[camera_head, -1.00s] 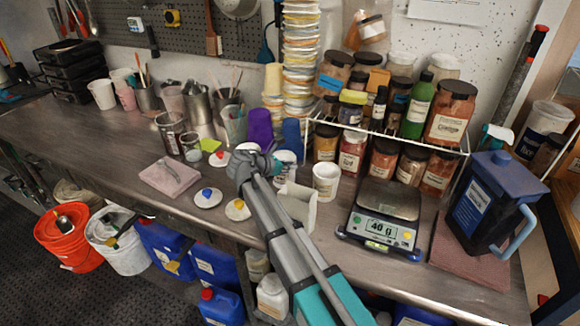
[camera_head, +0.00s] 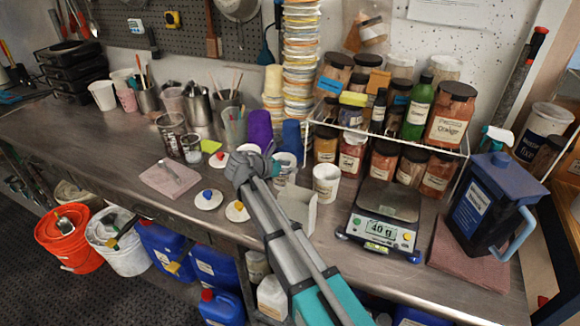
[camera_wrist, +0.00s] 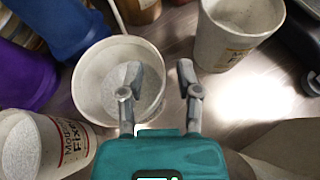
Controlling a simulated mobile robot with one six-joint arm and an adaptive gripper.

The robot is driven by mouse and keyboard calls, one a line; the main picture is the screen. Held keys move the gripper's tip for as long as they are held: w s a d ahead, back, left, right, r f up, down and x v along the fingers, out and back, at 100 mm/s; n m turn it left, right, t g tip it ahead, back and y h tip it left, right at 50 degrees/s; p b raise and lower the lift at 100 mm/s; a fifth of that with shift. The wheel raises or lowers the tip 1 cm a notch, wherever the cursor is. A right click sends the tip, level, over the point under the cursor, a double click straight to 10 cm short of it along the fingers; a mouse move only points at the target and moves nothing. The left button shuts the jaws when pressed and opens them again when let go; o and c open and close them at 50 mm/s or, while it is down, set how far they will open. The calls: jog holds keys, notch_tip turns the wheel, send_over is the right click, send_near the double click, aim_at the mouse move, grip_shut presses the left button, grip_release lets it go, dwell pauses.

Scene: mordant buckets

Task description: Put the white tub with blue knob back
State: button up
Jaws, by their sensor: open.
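The blue-knobbed white lid (camera_head: 207,199) lies flat on the bench, beside the yellow-knobbed lid (camera_head: 237,211) and red-knobbed lid (camera_head: 219,158). I see no blue knob on any tub. Three open white tubs show in the wrist view: one at left (camera_wrist: 22,150) with a fixer label, a middle one with pale powder (camera_wrist: 95,85), and one at right (camera_wrist: 225,40). The middle tub also shows in the head view (camera_head: 288,161), partly hidden by my gripper (camera_wrist: 157,78). My gripper is open and empty; its left finger overlaps the middle tub's opening, its right finger appears beyond the rim.
A purple cup (camera_head: 258,127) and blue cups (camera_head: 291,135) stand behind the tubs. A scale (camera_head: 383,228) reading 40 g and a dark lidded jug (camera_head: 485,212) are at right. A white square container (camera_head: 299,207) stands close beside my arm. A jar rack is behind.

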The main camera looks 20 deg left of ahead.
jog(key=p+v, duration=0.4)
jog(key=v, duration=0.7)
jog(key=shift+p, duration=0.35)
jog(key=shift+s+a+r, duration=0.1)
